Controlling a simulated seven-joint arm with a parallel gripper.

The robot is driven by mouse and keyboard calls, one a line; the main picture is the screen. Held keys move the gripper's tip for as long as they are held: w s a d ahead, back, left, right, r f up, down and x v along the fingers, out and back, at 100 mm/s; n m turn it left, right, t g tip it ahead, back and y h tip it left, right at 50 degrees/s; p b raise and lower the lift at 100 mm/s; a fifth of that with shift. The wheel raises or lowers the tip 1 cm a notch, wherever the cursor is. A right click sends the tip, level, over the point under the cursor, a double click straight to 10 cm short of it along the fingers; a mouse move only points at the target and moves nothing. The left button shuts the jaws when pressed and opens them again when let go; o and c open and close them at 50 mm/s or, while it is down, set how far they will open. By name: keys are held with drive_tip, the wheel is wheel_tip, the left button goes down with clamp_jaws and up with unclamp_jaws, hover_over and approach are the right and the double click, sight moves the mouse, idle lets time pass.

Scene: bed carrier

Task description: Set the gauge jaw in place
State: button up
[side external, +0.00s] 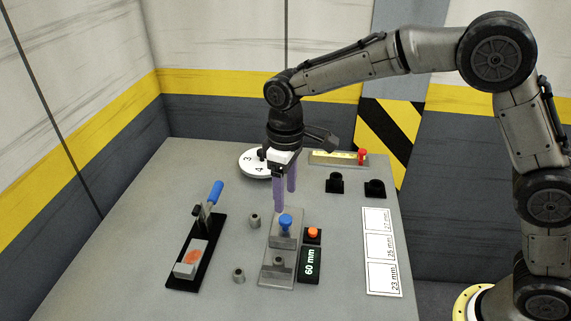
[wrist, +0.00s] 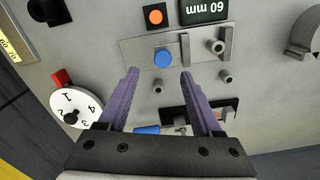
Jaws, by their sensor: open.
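The gauge is a grey bed plate (side external: 269,281) on the table. A blue knob (side external: 286,221) stands on its far part, seemingly on the gauge jaw. The wrist view shows the knob (wrist: 163,58) beside an upright grey wall (wrist: 184,50) on the plate. A grey round post (side external: 279,263) stands toward the plate's near end. My gripper (side external: 286,199) points down with its purple fingers apart and empty, close to the far end of the plate. In the wrist view the fingertips (wrist: 160,73) lie either side of the knob's line; I cannot tell their exact height above it.
An orange button (side external: 313,232) and a 60 mm display (side external: 310,265) sit right of the plate. Loose grey posts (side external: 254,220) and a blue-handled clamp (side external: 216,191) are left. A numbered dial (side external: 250,163) and red-ended bar (side external: 338,158) are behind. A size card (side external: 381,250) lies right.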

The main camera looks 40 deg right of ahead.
sight(287, 215)
wheel_tip(287, 215, up, 8)
drive_tip(key=shift+f, duration=0.1)
idle(0.4)
drive_tip(key=s+d+r+m+t, duration=0.3)
drive_tip(key=s+d+r+t, duration=0.1)
drive_tip(key=s+d+r, duration=0.85)
drive_tip(key=s+d+f+m, duration=0.1)
drive_tip(key=s+d+f, duration=0.1)
drive_tip(key=s+f, duration=0.3)
drive_tip(key=s+d+f+m+t, duration=0.1)
drive_tip(key=s+d+f+m, duration=0.1)
drive_tip(key=s+f, duration=0.4)
drive_tip(key=s+d, duration=0.1)
drive_tip(key=s, duration=0.2)
drive_tip(key=shift+s+t, duration=0.25)
drive_tip(key=shift+t, duration=0.05)
